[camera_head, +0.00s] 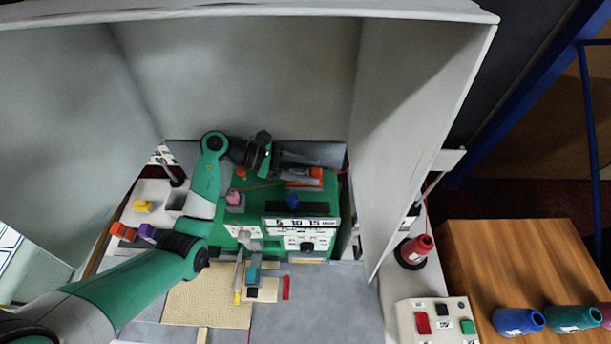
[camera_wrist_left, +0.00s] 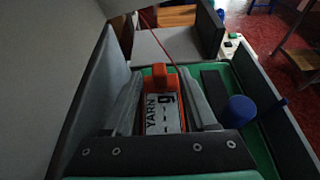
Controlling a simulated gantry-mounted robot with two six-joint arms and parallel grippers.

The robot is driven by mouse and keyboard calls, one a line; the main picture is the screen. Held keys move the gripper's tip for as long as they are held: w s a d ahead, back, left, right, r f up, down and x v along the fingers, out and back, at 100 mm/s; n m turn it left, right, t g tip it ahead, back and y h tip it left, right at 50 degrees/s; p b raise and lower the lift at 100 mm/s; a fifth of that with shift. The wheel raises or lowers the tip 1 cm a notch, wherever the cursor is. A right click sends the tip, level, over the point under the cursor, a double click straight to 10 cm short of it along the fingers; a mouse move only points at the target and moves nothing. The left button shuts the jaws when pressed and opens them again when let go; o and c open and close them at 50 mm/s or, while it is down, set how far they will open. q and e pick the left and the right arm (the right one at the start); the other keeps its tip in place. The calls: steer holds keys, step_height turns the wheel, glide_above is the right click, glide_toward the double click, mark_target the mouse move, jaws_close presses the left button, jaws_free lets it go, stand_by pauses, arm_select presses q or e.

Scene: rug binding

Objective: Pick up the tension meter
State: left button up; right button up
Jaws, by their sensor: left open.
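The tension meter looks to be the orange device with a white "YARN" label and a small display (camera_wrist_left: 163,112). In the head view its orange body (camera_head: 305,182) shows on the green machine top, partly covered by my left gripper (camera_head: 322,167). In the left wrist view my left gripper (camera_wrist_left: 163,78) is open, with one grey finger on each side of the meter. I cannot tell whether the fingers touch it. A red yarn line runs past the meter's far end. My right gripper is not in view.
The green machine (camera_head: 345,205) carries a blue knob (camera_head: 292,201) and a dial panel (camera_head: 300,222). Grey walls (camera_head: 235,80) enclose it behind and at the sides. A red yarn cone (camera_head: 417,248) and a button box (camera_head: 438,322) stand at the right.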

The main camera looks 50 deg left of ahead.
arm_select(q)
steer(key=shift+c, duration=0.3)
jaws_close()
steer(key=shift+r, duration=0.1)
steer(key=shift+r, duration=0.5)
step_height(320, 180, up, 3)
steer(key=shift+s+f, duration=0.1)
steer(key=shift+f, duration=0.1)
steer(key=s+d+r+p, duration=0.2)
steer(key=s+d+r, duration=0.5)
steer(key=d+r, duration=0.2)
steer(key=shift+s+d+r, duration=0.15)
steer(key=shift+s+d, duration=0.25)
steer(key=shift+d, duration=0.85)
